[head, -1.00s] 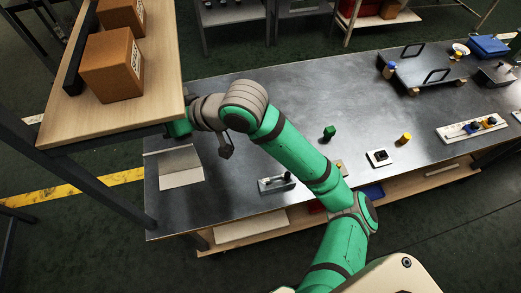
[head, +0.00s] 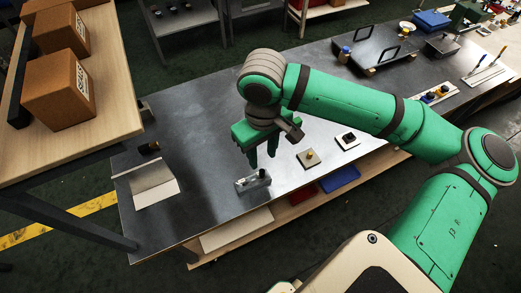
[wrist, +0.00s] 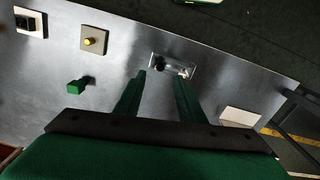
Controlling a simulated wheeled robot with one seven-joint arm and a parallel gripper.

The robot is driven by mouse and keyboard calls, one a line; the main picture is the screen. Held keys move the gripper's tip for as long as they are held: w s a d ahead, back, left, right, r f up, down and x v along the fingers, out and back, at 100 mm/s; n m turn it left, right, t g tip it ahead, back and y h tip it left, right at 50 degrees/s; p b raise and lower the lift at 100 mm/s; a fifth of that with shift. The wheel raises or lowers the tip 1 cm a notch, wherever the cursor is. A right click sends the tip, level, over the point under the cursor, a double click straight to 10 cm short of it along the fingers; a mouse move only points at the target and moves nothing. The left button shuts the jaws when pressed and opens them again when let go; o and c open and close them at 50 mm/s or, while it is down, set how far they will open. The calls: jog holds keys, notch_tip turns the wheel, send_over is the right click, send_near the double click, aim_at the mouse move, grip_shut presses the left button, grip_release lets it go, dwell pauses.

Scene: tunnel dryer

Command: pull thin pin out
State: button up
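A small grey metal block (head: 253,181) with a dark knob lies near the bench's front edge. I cannot tell for certain which part is the thin pin. My gripper (head: 262,161) points down above and behind this block, apart from it. In the wrist view, my gripper (wrist: 160,76) has its two green fingers spread with nothing between them, and the block shows just beyond the tips.
A beige plate with a yellow knob (head: 309,156) and a white plate with a black part (head: 347,139) lie right of the block. A green block (wrist: 77,86) stands nearby. A pale bent sheet (head: 154,183) lies left. A wooden shelf (head: 110,118) with boxes overhangs the left side.

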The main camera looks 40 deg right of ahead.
aim_at(262, 171)
notch_tip(262, 171, down, 10)
jog(key=shift+r, duration=0.25)
dwell(0.3)
grip_shut()
